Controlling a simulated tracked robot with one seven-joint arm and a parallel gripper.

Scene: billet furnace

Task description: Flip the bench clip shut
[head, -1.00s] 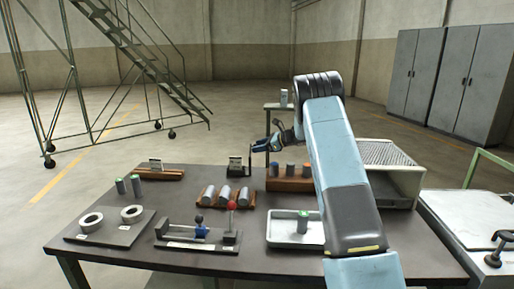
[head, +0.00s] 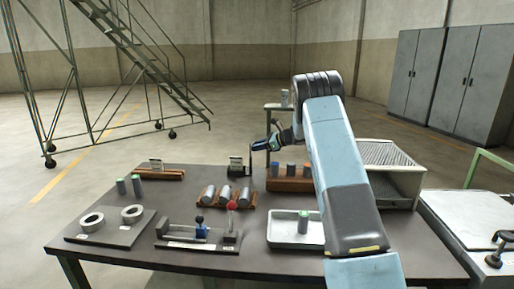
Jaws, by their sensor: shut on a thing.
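The bench clip seems to be the small dark fixture (head: 239,171) at the back edge of the bench, with a flat base, a pale card and a thin upright part. My gripper (head: 258,146) is at the top of that upright part, just right of the card. It is shut, and it appears to be on the clip's raised part. The fingertips are small and dark here, so the exact contact is hard to see.
Behind the gripper stands a small stand with a grey cylinder (head: 284,97). A wooden rack (head: 291,184) of cylinders is to its right. A V-block rack (head: 226,196), a lever fixture (head: 200,235) and a white tray (head: 283,229) are nearer. My arm crosses the right side.

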